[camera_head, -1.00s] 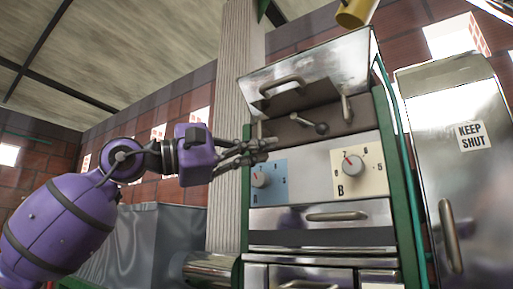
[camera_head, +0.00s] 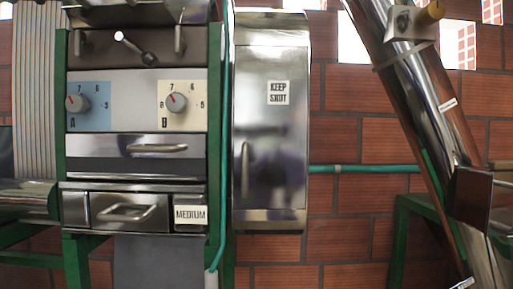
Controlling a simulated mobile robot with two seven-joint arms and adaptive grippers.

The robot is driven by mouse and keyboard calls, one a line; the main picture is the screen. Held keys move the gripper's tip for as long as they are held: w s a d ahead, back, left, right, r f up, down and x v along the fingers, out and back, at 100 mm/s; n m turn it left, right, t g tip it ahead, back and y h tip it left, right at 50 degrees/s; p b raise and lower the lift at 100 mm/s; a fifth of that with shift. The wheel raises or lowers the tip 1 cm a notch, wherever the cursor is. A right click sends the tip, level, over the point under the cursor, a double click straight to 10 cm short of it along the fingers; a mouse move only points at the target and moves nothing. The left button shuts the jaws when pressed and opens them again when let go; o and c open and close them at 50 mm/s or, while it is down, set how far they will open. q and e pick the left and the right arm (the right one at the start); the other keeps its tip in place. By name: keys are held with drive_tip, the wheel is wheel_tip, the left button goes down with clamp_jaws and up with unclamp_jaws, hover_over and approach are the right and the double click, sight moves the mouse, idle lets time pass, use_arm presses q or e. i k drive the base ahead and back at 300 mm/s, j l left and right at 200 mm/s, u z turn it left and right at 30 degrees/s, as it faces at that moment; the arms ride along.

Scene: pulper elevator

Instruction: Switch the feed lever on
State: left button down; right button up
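A short lever (camera_head: 135,47) with a light round end at upper left and a dark round end at lower right is on the dark panel of the machine, above two dials. No label naming either as the feed lever is readable. Neither of my grippers shows in the view.
Dial A (camera_head: 77,103) and dial B (camera_head: 176,102) are on the machine front. Below are a drawer (camera_head: 120,213) and a "MEDIUM" label (camera_head: 189,215). A metal cabinet (camera_head: 270,150) marked "KEEP SHUT" is closed. Brick wall (camera_head: 345,225) shows between cabinet and pipe.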

sight(149, 59)
drive_tip(key=k+l, duration=0.2)
drive_tip(key=l, duration=0.15)
drive_tip(key=k+l, duration=0.4)
drive_tip(key=l, duration=0.25)
